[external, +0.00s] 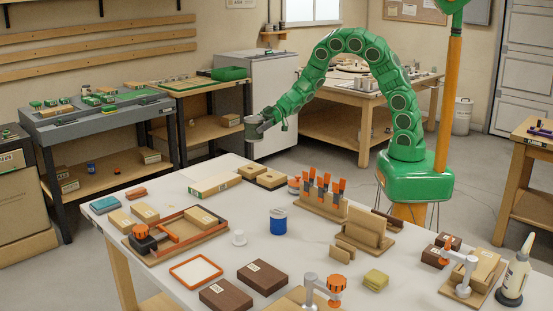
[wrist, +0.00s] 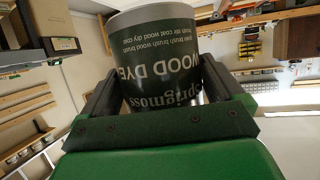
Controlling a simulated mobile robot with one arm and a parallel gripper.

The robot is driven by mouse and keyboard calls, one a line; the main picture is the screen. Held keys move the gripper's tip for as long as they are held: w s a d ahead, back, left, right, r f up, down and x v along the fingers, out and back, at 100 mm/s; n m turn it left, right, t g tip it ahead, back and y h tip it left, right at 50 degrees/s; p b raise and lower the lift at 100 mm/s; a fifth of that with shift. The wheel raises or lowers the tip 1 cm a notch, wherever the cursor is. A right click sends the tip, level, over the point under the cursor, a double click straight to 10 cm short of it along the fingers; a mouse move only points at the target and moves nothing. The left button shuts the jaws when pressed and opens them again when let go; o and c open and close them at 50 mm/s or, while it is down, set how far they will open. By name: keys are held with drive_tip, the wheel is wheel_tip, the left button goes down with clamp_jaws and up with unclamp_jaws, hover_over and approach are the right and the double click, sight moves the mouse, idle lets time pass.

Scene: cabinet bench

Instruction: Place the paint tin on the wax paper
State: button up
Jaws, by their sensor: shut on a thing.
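My gripper (external: 264,118) is shut on a grey tin (external: 251,130), held in the air beyond the far edge of the white table. In the wrist view the tin (wrist: 160,62) sits between the two dark fingers; its green label reads "WOOD DYE" and appears upside down. A blue tin with a pale lid (external: 278,222) stands on the table, apart from my gripper. A flat white square with an orange border (external: 196,271) lies near the front of the table; it may be the wax paper, but I cannot be sure. Nothing lies on it.
Bare surface surrounds the blue tin.

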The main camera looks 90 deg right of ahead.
drive_tip(key=shift+w+d+f, duration=0.2)
drive_tip(key=shift+w+d, duration=0.05)
drive_tip(key=shift+w, duration=0.15)
drive_tip(key=shift+w+d+f, duration=0.35)
drive_tip(key=shift+w+f, duration=1.3)
drive_tip(key=shift+w, duration=0.5)
drive_tip(key=shift+w+d+f, duration=0.3)
drive_tip(key=shift+w+f, duration=1.35)
drive_tip(key=shift+w, duration=0.55)
drive_tip(key=shift+w+d+f, duration=0.35)
drive_tip(key=shift+w+f, duration=1.3)
drive_tip(key=shift+w, duration=0.5)
drive_tip(key=shift+f, duration=1.35)
drive_tip(key=shift+f, duration=0.1)
drive_tip(key=o, duration=1.1)
